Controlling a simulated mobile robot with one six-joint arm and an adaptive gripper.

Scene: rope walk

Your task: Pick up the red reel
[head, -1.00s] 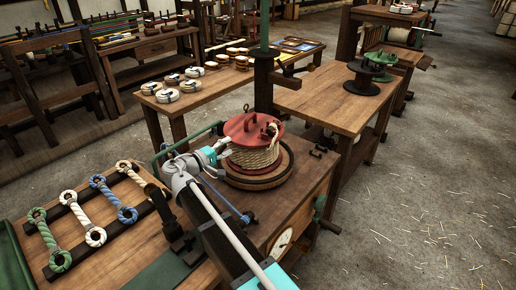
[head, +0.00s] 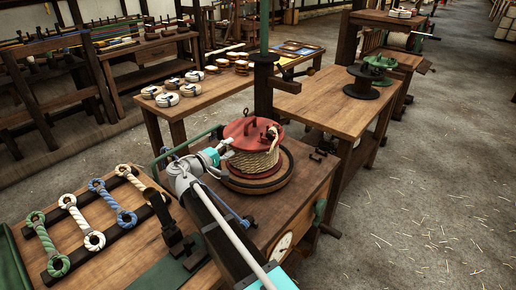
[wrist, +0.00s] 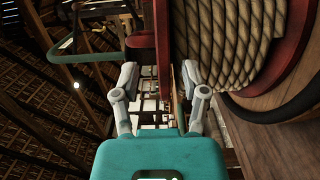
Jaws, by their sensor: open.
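The red reel (head: 243,130), wound with thick tan rope, stands upright on a round wooden base (head: 270,184) on the bench. Its red top flange carries a red handle and small fittings. My gripper (head: 225,149) is at the reel's left side, level with the top flange. In the wrist view the open fingers (wrist: 160,76) lie on either side of the red flange (wrist: 162,60), one over its outer face and one toward the rope (wrist: 222,40). I cannot tell whether either finger touches it.
A dark post (head: 264,85) rises close behind the reel. Rope loops on a rack (head: 90,228) lie left of my arm. The floor at right is open, with scattered straw.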

